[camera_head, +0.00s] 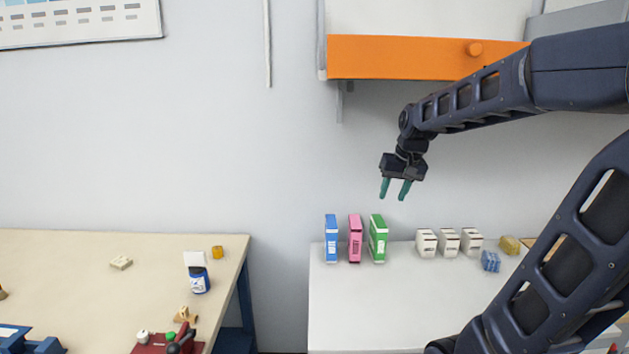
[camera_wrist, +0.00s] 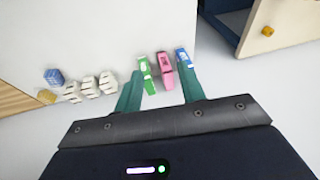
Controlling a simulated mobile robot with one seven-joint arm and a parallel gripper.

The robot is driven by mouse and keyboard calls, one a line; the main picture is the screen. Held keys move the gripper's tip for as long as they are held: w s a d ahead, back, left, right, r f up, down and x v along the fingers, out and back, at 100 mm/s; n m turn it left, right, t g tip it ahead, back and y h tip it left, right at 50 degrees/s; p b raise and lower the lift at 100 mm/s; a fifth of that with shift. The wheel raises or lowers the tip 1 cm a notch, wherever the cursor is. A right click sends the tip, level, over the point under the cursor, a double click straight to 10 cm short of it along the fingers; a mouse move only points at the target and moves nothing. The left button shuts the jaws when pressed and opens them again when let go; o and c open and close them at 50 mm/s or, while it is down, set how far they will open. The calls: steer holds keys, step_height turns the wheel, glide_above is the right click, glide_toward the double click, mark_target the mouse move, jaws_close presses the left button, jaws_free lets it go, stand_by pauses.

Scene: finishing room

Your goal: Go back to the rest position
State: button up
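My gripper (camera_head: 396,190) is in the air above the white table, pointing down. Its two green fingers are apart with nothing between them. In the wrist view my gripper (camera_wrist: 160,97) also shows open, with the table far below. A green box (camera_head: 378,238), a pink box (camera_head: 355,238) and a blue box (camera_head: 331,238) stand upright in a row on the table, below the gripper and apart from it.
The white table (camera_head: 345,310) also holds three white cartons (camera_head: 449,242), a blue block (camera_head: 490,261) and a yellow piece (camera_head: 509,245). An orange-fronted cabinet (camera_head: 400,57) hangs above. A beige workbench (camera_head: 80,260) stands at left, with a gap between.

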steer(key=s+d+f+h, duration=0.1)
steer(key=s+d, duration=0.2)
steer(key=s, duration=0.4)
steer(key=s+d+f+t, duration=0.1)
steer(key=s+d, duration=0.2)
steer(key=s, duration=0.4)
steer(key=shift+s+d+f+h, duration=0.25)
steer(key=shift+s+f+h, duration=0.05)
steer(key=shift+f+h, duration=0.1)
